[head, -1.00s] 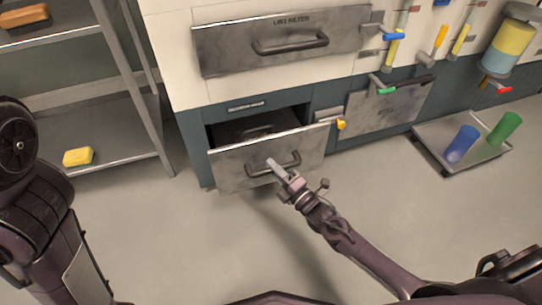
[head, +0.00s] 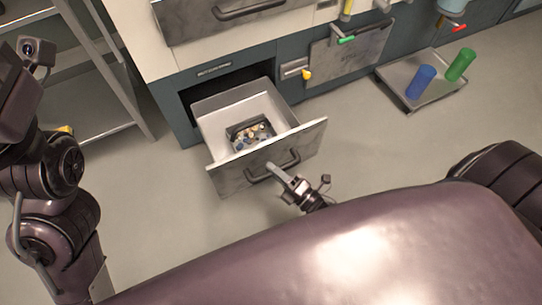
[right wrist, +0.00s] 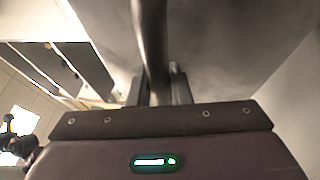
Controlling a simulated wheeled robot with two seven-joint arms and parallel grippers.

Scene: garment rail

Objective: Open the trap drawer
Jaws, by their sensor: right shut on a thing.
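The trap drawer (head: 235,173) is pulled well out of the lower cabinet in the head view, with a grey metal front and a dark bar handle (head: 258,176). Inside it lies a dark tray (head: 233,131) holding small mixed bits. My right gripper (head: 275,172) is shut on the drawer handle, coming from the front right. In the right wrist view the handle bar (right wrist: 154,50) runs between the fingers (right wrist: 157,88), with the drawer front behind. My left arm shows at the left edge of the head view; its gripper fingers are not visible.
A metal shelf rack (head: 105,110) stands at the left. A low tray (head: 420,98) on the floor at the right holds a blue cup (head: 421,82) and a green cup (head: 460,65). A panel with a green lever (head: 346,40) is right of the drawer. Floor around the drawer is clear.

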